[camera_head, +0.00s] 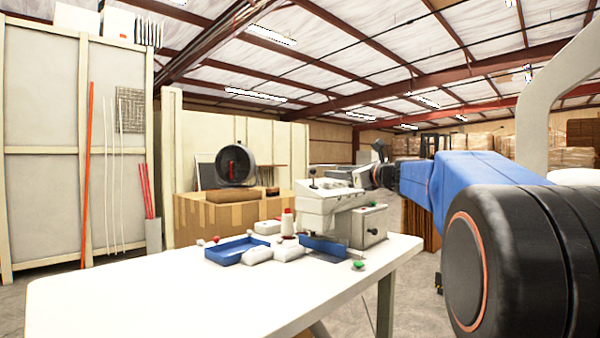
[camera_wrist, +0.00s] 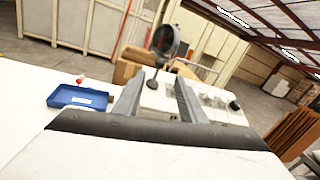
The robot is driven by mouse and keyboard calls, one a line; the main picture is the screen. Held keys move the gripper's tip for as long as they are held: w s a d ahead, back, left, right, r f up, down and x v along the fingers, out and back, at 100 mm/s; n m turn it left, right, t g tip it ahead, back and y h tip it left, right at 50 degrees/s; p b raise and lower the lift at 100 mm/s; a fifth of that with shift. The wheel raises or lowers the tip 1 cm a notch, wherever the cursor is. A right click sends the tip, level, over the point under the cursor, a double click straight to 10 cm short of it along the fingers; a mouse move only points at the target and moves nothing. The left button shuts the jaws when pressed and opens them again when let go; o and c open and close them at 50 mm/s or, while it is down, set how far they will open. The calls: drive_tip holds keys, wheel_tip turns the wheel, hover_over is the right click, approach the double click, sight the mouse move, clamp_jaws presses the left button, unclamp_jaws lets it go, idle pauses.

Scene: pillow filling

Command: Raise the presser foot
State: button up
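The white sewing machine (camera_head: 328,208) stands on the right part of the white table. A small dark-knobbed lever (camera_head: 313,178) sticks up from its top. My gripper (camera_head: 345,176) is at the machine's upper right, level with its top. In the wrist view the two fingers of my gripper (camera_wrist: 160,78) are apart. The dark-knobbed lever (camera_wrist: 154,80) shows in the gap between them, nearer the left finger; I cannot tell whether it lies beyond the fingertips. The presser foot itself cannot be made out.
The white table (camera_head: 150,300) is bare at the front left. A blue tray (camera_head: 232,250), white pouches (camera_head: 288,254), a thread cone (camera_head: 287,224) and a second blue tray (camera_head: 325,246) lie around the machine. A cardboard box (camera_head: 225,220) stands behind the table.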

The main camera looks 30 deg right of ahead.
sight(313, 178)
drive_tip(key=w+a, duration=0.1)
drive_tip(key=w, duration=0.4)
drive_tip(key=w+a, duration=0.1)
drive_tip(key=w, duration=1.1)
drive_tip(key=shift+a+f, duration=0.1)
drive_tip(key=shift+a, duration=0.3)
clamp_jaws()
